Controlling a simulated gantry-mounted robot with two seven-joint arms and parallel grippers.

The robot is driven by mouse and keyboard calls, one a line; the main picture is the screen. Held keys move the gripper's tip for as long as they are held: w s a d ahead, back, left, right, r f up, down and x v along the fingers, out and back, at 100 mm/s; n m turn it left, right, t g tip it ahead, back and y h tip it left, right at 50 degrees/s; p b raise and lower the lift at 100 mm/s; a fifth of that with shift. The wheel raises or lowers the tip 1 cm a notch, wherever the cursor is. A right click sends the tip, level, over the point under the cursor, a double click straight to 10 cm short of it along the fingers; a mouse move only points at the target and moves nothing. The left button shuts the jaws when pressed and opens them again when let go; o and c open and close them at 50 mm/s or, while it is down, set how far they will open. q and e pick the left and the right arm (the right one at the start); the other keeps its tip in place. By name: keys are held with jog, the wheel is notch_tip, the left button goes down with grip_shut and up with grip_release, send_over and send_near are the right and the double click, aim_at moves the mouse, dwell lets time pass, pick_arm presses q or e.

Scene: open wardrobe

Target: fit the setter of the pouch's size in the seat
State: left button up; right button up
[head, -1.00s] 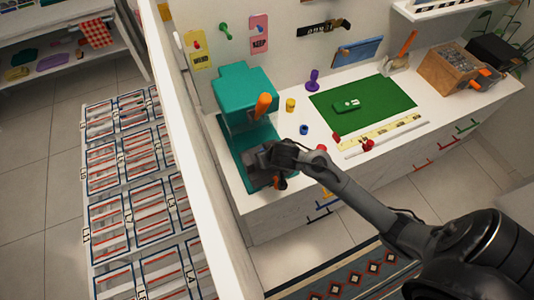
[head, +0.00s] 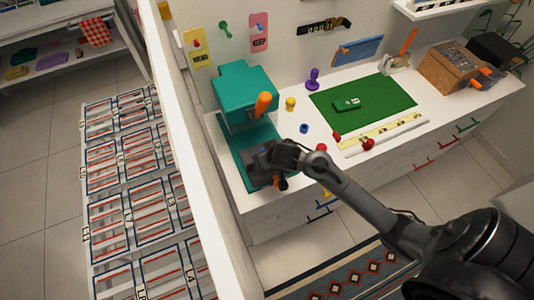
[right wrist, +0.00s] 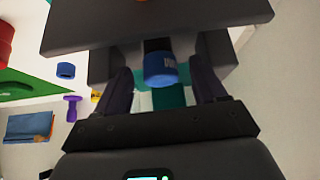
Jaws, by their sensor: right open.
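The teal press (head: 245,88) with an orange lever (head: 263,104) stands at the left end of the white counter. My right gripper (head: 262,166) is low over the press's teal base. In the right wrist view my right gripper (right wrist: 161,76) is open, its two dark fingers apart on either side of a blue cylindrical setter (right wrist: 160,68) with pale marks. Gaps show between the setter and both fingers. The gripper hides the seat in the head view. A small green pouch-like item (head: 347,104) with a white label lies on the green mat (head: 385,95). My left gripper is not seen.
A yellow cylinder (head: 290,104), a blue ring (head: 303,128) and a red piece (head: 321,147) stand right of the press. A purple stamp-like piece (head: 313,79) is behind them. A yellow ruler (head: 390,132) lies before the mat. A white wall edge (head: 190,150) runs close left.

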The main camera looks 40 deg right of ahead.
jog(key=p+v, duration=0.2)
jog(key=v, duration=0.8)
jog(key=shift+p, duration=0.4)
jog(key=shift+s+f, duration=0.1)
jog(key=shift+s, duration=0.05)
jog(key=s+a+f+n+g+y, duration=0.15)
jog(key=s+a, duration=0.25)
jog(key=s, duration=0.4)
jog(key=s+a+f+n+g+y, duration=0.1)
jog(key=s+a+f+n+g, duration=0.2)
jog(key=s, duration=0.4)
notch_tip(320, 180, up, 21)
jog(key=t+p, duration=0.1)
jog(key=p, duration=1.9)
jog(key=shift+a+n+p, duration=0.2)
jog(key=shift+n+p, duration=0.15)
